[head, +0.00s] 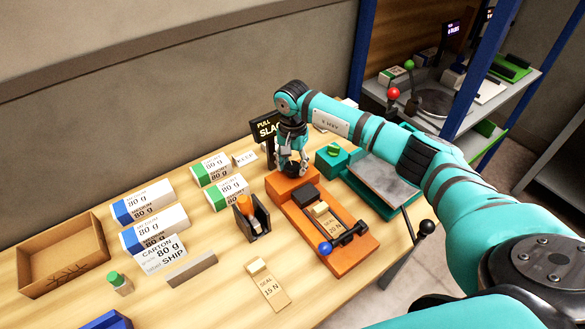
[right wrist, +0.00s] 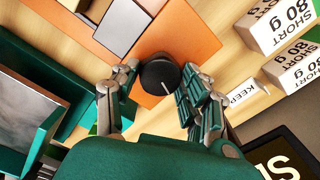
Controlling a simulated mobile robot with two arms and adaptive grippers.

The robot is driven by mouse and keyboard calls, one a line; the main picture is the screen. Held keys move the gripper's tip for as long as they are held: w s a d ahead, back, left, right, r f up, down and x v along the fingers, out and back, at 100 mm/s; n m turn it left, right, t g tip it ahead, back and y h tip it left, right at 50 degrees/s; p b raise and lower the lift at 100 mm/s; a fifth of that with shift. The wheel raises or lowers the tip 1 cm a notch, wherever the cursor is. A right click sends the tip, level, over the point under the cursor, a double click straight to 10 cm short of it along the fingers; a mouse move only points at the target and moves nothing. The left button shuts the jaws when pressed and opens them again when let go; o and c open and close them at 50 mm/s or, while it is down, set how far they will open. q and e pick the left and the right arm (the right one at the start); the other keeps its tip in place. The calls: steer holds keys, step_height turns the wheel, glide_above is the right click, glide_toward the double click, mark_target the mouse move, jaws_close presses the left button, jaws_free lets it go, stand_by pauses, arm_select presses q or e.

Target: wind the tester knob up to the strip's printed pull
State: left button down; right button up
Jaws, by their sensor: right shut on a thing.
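The tester (head: 345,262) is an orange block on the wooden table, with a dark clamp block (head: 305,194) and a blue-ended cross bar. A strip (head: 328,221) lies on it, its print reading about "SEAL 20 N". My left gripper is out of view.
A loose strip (head: 268,286) marked "SEAL 15 N" lies in front of the tester. A dark holder (head: 251,222) with an orange-topped tool stands left of it. White reams (head: 150,205) and an open carton (head: 62,258) are farther left. A green device (head: 338,160) stands close right.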

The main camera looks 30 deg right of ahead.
steer(key=m+b, duration=0.3)
steer(key=m, duration=0.1)
steer(key=shift+f+m, duration=0.15)
steer(key=shift+m, duration=0.15)
steer(key=m+b, duration=0.2)
steer(key=m, duration=0.2)
steer(key=shift+m, duration=0.3)
steer(key=m+b, duration=0.1)
steer(key=m, duration=0.3)
steer(key=shift+m+b, duration=0.3)
steer(key=shift+r+m+b, duration=0.2)
steer(key=shift+m+b, duration=0.25)
steer(key=shift+m, duration=1.75)
steer(key=o, duration=1.2)
steer(key=shift+c, duration=0.2)
